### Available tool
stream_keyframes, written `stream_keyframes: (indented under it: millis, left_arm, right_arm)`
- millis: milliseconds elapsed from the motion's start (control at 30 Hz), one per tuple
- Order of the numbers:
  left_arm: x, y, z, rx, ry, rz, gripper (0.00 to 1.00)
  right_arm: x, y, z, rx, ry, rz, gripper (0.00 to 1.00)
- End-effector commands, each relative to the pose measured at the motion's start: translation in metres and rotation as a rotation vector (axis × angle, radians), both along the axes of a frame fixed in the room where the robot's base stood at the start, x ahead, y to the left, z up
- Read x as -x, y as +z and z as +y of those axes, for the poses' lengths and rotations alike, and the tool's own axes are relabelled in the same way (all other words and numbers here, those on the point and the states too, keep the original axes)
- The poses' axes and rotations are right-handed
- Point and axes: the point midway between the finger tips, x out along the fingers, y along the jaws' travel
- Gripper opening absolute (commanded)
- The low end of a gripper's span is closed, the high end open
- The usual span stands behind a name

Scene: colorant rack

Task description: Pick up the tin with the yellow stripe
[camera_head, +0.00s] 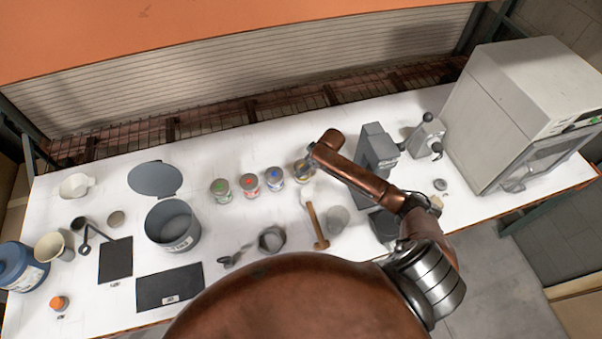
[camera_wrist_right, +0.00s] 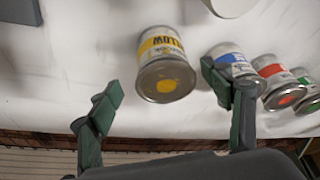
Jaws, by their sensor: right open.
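The tin with the yellow stripe (camera_head: 301,174) stands at the right end of a row of tins on the white table, partly covered by my right arm in the head view. In the right wrist view this tin (camera_wrist_right: 165,68) shows whole, with a yellow band and a yellow dot on its lid. My right gripper (camera_wrist_right: 163,92) is open, its two fingers apart on either side of the tin in the picture, with nothing held. One finger overlaps the blue-striped tin (camera_wrist_right: 231,62). Whether the fingers touch either tin cannot be told. My left gripper is not in view.
Blue (camera_head: 274,179), red (camera_head: 249,185) and green (camera_head: 221,190) tins stand left of the yellow one. A grey machine (camera_head: 376,150) stands right. A large grey bucket (camera_head: 173,226) stands left.

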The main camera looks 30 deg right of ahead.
Motion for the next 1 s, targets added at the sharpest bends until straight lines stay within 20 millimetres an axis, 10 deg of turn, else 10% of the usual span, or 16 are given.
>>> stream_keyframes:
  millis: [700, 1000]
  left_arm:
    - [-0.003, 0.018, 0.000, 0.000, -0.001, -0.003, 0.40]
    - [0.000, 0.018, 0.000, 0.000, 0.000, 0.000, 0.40]
  right_arm:
    - [-0.019, -0.047, 0.011, 0.001, -0.001, -0.002, 0.73]
    - [-0.019, -0.047, 0.011, 0.001, -0.001, -0.002, 0.53]
